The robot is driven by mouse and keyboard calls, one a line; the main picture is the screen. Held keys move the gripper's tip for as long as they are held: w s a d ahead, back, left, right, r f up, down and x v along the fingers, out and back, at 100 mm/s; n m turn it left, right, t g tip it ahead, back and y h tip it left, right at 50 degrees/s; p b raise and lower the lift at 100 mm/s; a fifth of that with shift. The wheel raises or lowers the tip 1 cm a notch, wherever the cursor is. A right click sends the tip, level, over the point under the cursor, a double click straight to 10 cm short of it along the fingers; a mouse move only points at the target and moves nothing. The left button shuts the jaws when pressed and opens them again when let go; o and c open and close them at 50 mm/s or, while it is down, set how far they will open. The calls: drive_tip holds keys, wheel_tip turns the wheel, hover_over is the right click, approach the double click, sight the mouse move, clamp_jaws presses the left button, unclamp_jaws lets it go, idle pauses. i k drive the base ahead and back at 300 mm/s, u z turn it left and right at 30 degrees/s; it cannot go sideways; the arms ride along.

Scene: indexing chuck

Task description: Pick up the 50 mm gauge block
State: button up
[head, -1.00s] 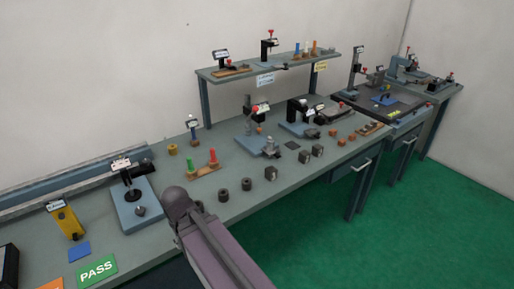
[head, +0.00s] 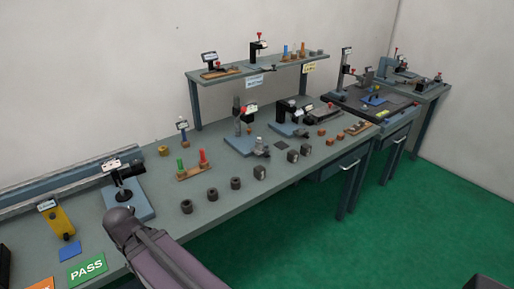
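I cannot pick out the 50 mm gauge block for certain; the pieces are too small to read. Dark cube-like blocks stand along the bench front: one (head: 260,172) near the middle and two more (head: 292,156) to its right. Small orange-brown blocks (head: 321,132) sit farther right, beside a brown rack (head: 358,128) with small pieces. My gripper is not in view; only a purple-grey link of my arm shows at the bottom, in front of the bench.
The long grey bench (head: 222,222) carries gauges on stands, dark rings (head: 212,194) and a brown peg rack (head: 193,172). A raised shelf (head: 225,81) stands at the back. A dark surface plate (head: 371,107) is at right. Green floor (head: 400,220) is open in front.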

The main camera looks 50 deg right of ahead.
sight(259, 143)
drive_tip(key=u, duration=0.1)
drive_tip(key=k, duration=1.5)
drive_tip(key=z, duration=1.2)
drive_tip(key=i, duration=1)
drive_tip(key=u, duration=0.05)
